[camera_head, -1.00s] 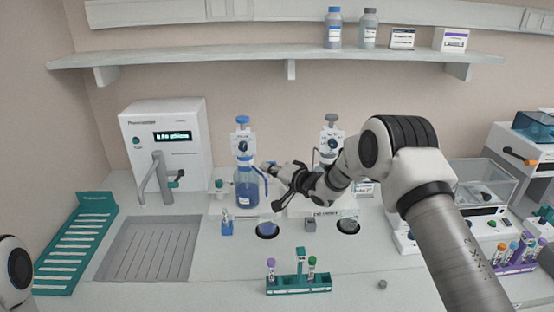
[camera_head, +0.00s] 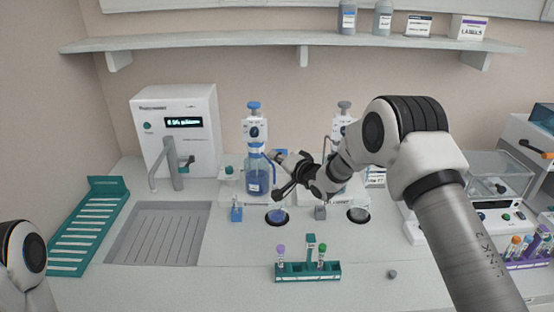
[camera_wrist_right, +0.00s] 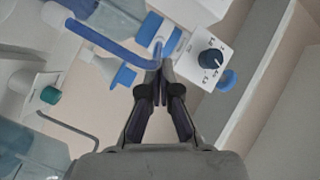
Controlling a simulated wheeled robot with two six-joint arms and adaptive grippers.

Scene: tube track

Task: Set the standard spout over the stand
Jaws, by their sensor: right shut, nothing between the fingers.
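A blue dispenser bottle (camera_head: 257,178) stands upright at the back of the bench, with a thin blue spout on its right side. In the right wrist view the blue spout (camera_wrist_right: 110,48) runs slantwise toward my fingertips. A grey-topped dispenser (camera_head: 344,122) stands to its right, partly hidden by my right arm. My right gripper (camera_head: 277,160) is beside the blue spout, and the wrist view shows its fingers (camera_wrist_right: 158,72) shut and empty near the spout's end; contact is unclear. Labels are too small to read, so I cannot tell which spout is standard or which thing is the stand.
A green tube rack (camera_head: 308,272) stands in front. A grey drain tray (camera_head: 157,235) lies left.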

